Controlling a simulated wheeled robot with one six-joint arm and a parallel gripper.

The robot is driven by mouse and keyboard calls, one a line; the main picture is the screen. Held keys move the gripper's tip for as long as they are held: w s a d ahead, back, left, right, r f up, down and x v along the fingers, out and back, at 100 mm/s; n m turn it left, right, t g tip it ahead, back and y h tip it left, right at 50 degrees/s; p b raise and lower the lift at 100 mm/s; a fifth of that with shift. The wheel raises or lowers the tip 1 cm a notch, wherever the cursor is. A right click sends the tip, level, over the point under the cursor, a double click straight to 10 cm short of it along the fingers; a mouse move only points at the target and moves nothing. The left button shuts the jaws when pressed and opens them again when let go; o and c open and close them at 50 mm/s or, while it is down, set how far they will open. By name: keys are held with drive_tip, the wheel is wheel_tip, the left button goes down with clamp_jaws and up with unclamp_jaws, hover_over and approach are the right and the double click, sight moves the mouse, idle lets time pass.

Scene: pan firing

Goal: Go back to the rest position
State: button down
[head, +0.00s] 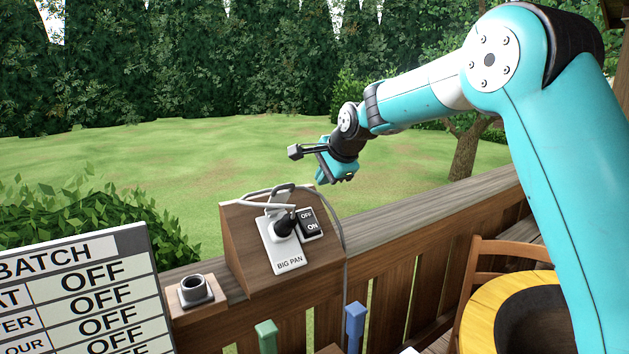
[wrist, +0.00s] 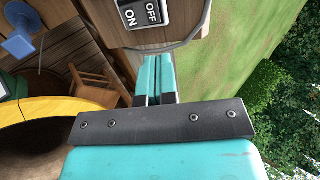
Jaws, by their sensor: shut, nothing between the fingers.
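My gripper (head: 335,175) hangs in the air above the wooden railing in the head view, to the right of and higher than the switch box. In the wrist view its two teal fingers (wrist: 155,80) are together with nothing between them. The wooden box (head: 240,245) carries a plate marked BIG PAN (head: 287,258) with a black plug in it and a black OFF/ON switch (head: 309,223). The switch also shows at the top of the wrist view (wrist: 143,14). My gripper is apart from the box.
A sign (head: 85,295) with several OFF rows stands at the left. A small grey socket (head: 195,290) sits on the railing. Green (head: 267,335) and blue (head: 355,320) handles stand in front. A yellow-rimmed round pan (head: 483,310) and a wooden chair (head: 505,250) are at the right.

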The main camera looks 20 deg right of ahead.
drive_tip(key=s+a+f+n+g+y+b, duration=0.15)
drive_tip(key=s+a+n, duration=0.3)
drive_tip(key=s, duration=0.55)
drive_tip(key=s+a+f+n+g+b, duration=0.1)
drive_tip(key=s+a+n+g, duration=0.1)
drive_tip(key=s+a+n, duration=0.5)
drive_tip(key=s+f+n+g+b, duration=0.1)
drive_tip(key=s+n, duration=0.4)
drive_tip(key=s, duration=0.8)
drive_tip(key=s+d+f+n+g+b, duration=0.1)
drive_tip(key=s+f+n+g, duration=0.2)
drive_tip(key=s, duration=1)
wheel_tip(320, 180, down, 2)
drive_tip(key=n, duration=0.2)
drive_tip(key=shift+s+f+n+y, duration=0.25)
drive_tip(key=shift+s+n+y, duration=0.1)
